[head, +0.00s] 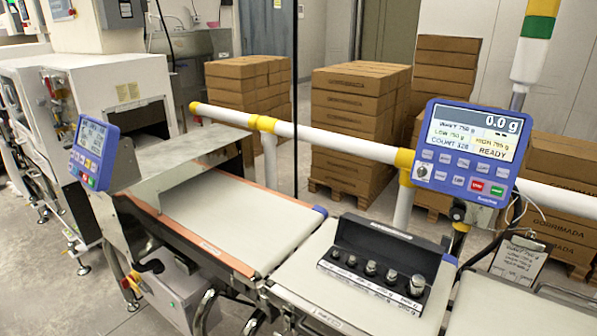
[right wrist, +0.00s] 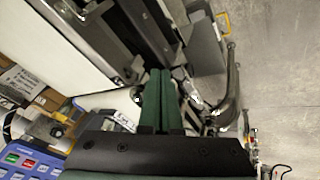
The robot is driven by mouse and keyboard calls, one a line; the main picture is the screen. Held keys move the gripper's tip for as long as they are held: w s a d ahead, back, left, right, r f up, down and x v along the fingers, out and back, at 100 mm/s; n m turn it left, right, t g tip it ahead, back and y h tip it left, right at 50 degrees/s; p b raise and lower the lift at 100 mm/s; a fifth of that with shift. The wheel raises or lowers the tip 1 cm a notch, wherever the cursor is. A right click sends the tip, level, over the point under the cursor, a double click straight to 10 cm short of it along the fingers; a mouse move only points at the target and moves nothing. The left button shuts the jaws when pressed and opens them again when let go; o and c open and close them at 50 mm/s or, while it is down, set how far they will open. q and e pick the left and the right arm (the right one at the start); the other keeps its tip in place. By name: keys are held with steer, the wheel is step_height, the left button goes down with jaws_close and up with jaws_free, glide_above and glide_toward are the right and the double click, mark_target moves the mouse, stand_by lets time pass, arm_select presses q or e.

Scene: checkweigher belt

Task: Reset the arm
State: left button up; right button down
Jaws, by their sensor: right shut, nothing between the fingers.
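My right gripper (right wrist: 160,76) shows in the right wrist view. Its two green fingers lie together, shut and empty, pointing up the picture from a black mount. Beyond the fingertips are metal frame parts of the machine; I cannot tell how close they are. No gripper shows in the head view, and my left gripper is not in view. The checkweigher belt (head: 232,219) is pale and empty in the head view. A black case of metal weights (head: 383,262) stands open on the section right of it, with several weights upright in a row.
A blue display (head: 466,150) reads 0.0 g and READY at the right. A second blue display (head: 93,150) is at the left. A white rail (head: 340,146) with yellow joints crosses behind the belt. Stacked cartons (head: 352,120) stand behind it. Grey floor is open at front left.

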steer(key=s+a+m+g+y, duration=0.1)
steer(key=s+a+g+y, duration=0.15)
steer(key=s, duration=0.35)
arm_select(q)
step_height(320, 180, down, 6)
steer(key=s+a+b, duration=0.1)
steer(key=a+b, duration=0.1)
steer(key=b, duration=0.2)
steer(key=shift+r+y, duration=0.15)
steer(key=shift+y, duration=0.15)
arm_select(e)
steer(key=w+a+f+t+y, duration=0.1)
steer(key=a+f+t, duration=0.1)
steer(key=f, duration=0.6)
steer(key=w+a+f+t, duration=0.2)
steer(key=a+f+t, duration=0.1)
steer(key=f, duration=0.4)
steer(key=shift+w+a+f+t+y, duration=0.2)
steer(key=shift+f+t+y, duration=0.15)
steer(key=shift+t, duration=0.3)
